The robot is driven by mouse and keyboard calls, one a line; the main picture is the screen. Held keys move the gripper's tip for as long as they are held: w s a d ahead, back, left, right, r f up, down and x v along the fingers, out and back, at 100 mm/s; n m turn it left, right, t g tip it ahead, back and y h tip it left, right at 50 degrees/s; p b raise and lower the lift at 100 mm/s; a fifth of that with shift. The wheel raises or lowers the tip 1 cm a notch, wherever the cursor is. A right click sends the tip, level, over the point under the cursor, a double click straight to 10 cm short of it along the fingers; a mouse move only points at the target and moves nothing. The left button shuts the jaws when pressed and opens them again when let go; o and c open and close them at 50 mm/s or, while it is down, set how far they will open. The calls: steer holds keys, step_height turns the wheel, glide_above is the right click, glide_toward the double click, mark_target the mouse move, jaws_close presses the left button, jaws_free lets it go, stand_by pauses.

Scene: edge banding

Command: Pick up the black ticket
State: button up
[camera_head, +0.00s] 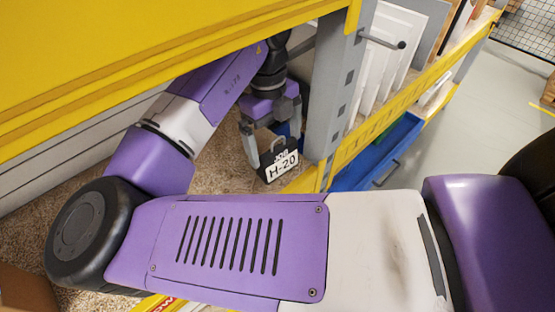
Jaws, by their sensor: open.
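The black ticket (267,174) has a handle-like loop on top and a white label reading "JOB H-20". It stands tilted on the speckled brown surface under the yellow shelf, beside the grey post. My gripper (272,147) is open, pointing down at the ticket. One finger is left of the ticket's handle and the other is to its right, close to the post. I cannot tell whether either finger touches it.
A yellow shelf (150,65) hangs over my arm. A grey upright post (333,95) stands just right of the ticket. White panels (393,50) and a blue bin (385,155) sit in the rack further right. Open floor (465,110) lies beyond.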

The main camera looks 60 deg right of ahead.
mark_target(277, 147)
steer(key=f, duration=0.5)
steer(key=shift+s, duration=0.3)
steer(key=shift+c, duration=0.2)
steer(key=c, duration=1)
steer(key=shift+r, duration=0.1)
steer(key=shift+r, duration=0.5)
steer(key=shift+w+a+r, duration=0.1)
steer(key=shift+a+r, duration=0.05)
steer(key=shift+r, duration=0.45)
steer(key=shift+a+r, duration=0.15)
steer(key=shift+r, duration=0.45)
steer(key=w+a, duration=0.1)
steer(key=a, duration=0.4)
steer(key=w+a+b, duration=0.1)
steer(key=w+a, duration=0.1)
steer(key=a, duration=0.4)
steer(key=w+a, duration=0.1)
steer(key=a, duration=0.4)
steer(key=shift+w+a, duration=0.35)
steer(key=shift+w, duration=0.05)
